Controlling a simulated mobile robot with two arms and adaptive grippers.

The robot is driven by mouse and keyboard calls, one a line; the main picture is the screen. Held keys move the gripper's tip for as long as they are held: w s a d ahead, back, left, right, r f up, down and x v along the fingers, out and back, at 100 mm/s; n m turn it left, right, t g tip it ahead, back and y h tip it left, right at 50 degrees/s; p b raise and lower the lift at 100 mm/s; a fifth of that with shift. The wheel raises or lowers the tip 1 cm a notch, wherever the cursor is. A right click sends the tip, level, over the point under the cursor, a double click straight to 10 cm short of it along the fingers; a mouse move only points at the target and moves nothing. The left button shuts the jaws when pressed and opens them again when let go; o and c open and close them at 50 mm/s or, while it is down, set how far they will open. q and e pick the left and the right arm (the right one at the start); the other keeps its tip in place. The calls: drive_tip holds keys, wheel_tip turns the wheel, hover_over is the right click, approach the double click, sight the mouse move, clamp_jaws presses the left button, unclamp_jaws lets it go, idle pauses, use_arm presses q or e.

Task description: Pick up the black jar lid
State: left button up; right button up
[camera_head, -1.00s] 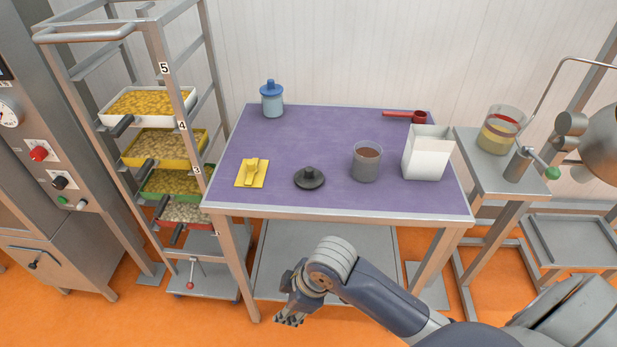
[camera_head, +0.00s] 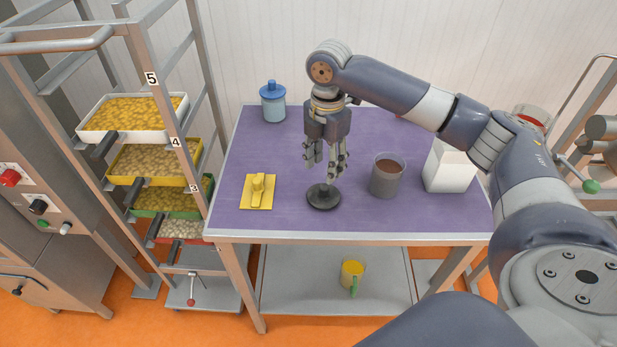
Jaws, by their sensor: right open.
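The black jar lid (camera_head: 323,198) is a dark round disc with a knob on top. It lies flat near the front middle of the purple table top. My right gripper (camera_head: 324,174) points straight down just above the lid, with its fingers apart and nothing held between them. Its fingertips are close over the knob; whether they touch it I cannot tell. My left gripper does not show.
A glass jar with brown contents (camera_head: 387,176) stands close right of the lid, with a white box (camera_head: 449,167) beyond it. A yellow cloth-like item (camera_head: 258,191) lies to the left. A blue-lidded jar (camera_head: 272,102) stands at the back left of the purple table (camera_head: 235,215).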

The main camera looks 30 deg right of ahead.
sight(324, 186)
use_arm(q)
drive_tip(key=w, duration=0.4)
use_arm(e)
drive_tip(key=shift+w+d+f, duration=0.2)
drive_tip(key=shift+w+d, duration=0.2)
drive_tip(key=shift+w, duration=0.2)
drive_tip(key=f, duration=0.2)
drive_tip(key=s+f+p, duration=0.1)
drive_tip(key=f, duration=0.1)
drive_tip(key=shift+s+f, duration=0.1)
drive_tip(key=shift+f, duration=0.05)
drive_tip(key=f, duration=0.1)
drive_tip(key=f+p, duration=0.1)
drive_tip(key=f, duration=0.2)
drive_tip(key=shift+w+f+p, duration=0.2)
drive_tip(key=shift+w+p, duration=0.05)
drive_tip(key=shift+p, duration=0.15)
drive_tip(key=shift+f, duration=0.2)
drive_tip(key=shift+c, duration=1.3)
drive_tip(key=c, duration=0.7)
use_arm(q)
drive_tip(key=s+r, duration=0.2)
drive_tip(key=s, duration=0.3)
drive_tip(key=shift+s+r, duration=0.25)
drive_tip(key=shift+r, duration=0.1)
